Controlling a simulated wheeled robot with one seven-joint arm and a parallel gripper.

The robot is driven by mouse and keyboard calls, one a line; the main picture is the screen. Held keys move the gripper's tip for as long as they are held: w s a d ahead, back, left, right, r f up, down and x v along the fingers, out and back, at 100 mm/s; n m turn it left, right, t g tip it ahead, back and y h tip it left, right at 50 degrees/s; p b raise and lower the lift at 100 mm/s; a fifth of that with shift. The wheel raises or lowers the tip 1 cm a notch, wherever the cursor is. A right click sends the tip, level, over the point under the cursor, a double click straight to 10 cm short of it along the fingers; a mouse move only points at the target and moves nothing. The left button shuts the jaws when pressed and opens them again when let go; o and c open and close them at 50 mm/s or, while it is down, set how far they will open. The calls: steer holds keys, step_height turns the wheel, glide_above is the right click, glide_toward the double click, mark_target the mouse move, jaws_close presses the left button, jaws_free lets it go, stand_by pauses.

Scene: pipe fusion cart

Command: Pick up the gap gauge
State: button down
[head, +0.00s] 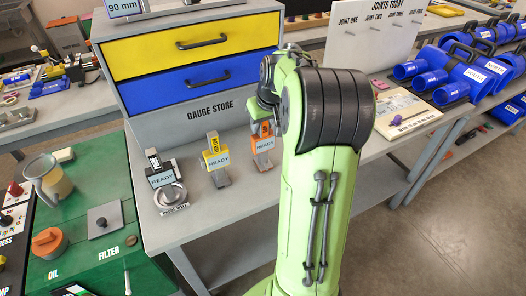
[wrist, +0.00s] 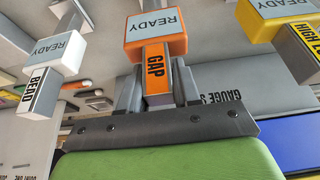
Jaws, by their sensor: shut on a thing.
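The gap gauge is orange with a grey "READY" plate and a block lettered "GAP". In the head view the gap gauge (head: 264,145) stands on the grey bench in front of the drawers, partly hidden by my arm. In the wrist view the gap gauge (wrist: 157,45) is close, with its lettered block between my fingers. My gripper (wrist: 157,88) is shut on that block. In the head view my gripper (head: 262,128) is small and partly hidden. I cannot tell whether the gauge's foot touches the bench.
A yellow gauge (head: 215,158) stands just left of it. A drawer cabinet (head: 215,122) rises close behind. A pale board (head: 405,113) lies to the right.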

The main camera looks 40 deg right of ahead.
steer(key=shift+r, duration=0.15)
step_height(320, 180, up, 10)
steer(key=p, duration=0.3)
steer(key=c, duration=1.4)
jaws_free()
steer(key=shift+c, duration=0.2)
steer(key=c, duration=0.3)
steer(key=shift+c, duration=0.2)
